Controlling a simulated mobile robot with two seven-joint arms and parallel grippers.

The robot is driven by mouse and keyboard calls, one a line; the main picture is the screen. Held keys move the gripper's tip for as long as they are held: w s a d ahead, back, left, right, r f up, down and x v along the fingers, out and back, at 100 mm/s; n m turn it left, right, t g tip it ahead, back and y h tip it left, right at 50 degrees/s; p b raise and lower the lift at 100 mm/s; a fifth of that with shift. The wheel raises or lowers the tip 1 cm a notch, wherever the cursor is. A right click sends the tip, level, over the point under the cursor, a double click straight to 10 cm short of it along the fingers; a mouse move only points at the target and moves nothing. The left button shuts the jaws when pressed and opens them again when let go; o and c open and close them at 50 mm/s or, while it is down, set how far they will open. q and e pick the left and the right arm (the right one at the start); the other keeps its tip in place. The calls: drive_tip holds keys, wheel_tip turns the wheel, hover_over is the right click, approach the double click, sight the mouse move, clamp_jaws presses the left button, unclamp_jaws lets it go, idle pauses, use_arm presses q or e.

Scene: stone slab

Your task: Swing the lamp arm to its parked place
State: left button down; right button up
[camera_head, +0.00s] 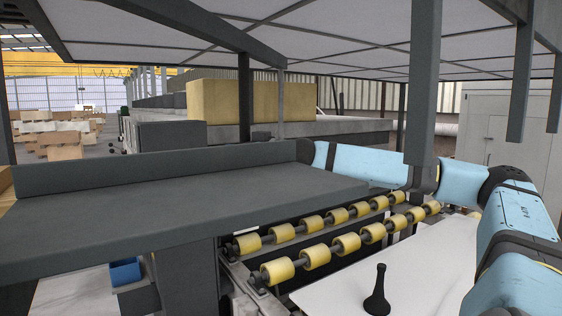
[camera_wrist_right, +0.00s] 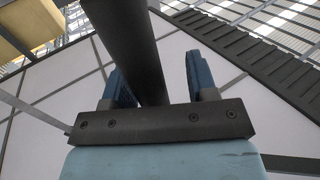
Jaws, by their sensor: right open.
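In the right wrist view a dark straight bar (camera_wrist_right: 132,45), which looks like the lamp arm, runs down from the top edge between the blue fingers of my right gripper (camera_wrist_right: 155,78). The gripper is open, with a gap beside the bar; whether the bar touches a finger I cannot tell. In the head view my blue right arm reaches leftward behind a thick dark hanging post (camera_head: 425,90), and its gripper is not clearly visible. Which dark bar there is the lamp arm I cannot tell. My left gripper is not in view.
A dark grey bench top (camera_head: 180,205) with a raised back fills the left. Yellow rollers (camera_head: 345,244) run beside a white slab (camera_head: 440,262), on which a black knobbed object (camera_head: 377,295) stands. A panelled canopy (camera_head: 340,40) with hanging posts is overhead. A yellow block (camera_head: 218,108) lies behind.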

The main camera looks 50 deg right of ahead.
drive_tip(key=shift+s+d+f+b, duration=0.1)
drive_tip(key=shift+s+d+b, duration=0.15)
drive_tip(key=shift+s+b, duration=0.55)
drive_tip(key=s+d+b, duration=0.1)
drive_tip(key=s+b, duration=0.3)
drive_tip(key=s, duration=0.7)
drive_tip(key=shift+d+b, duration=0.25)
drive_tip(key=shift+b, duration=0.1)
drive_tip(key=shift+w, duration=0.1)
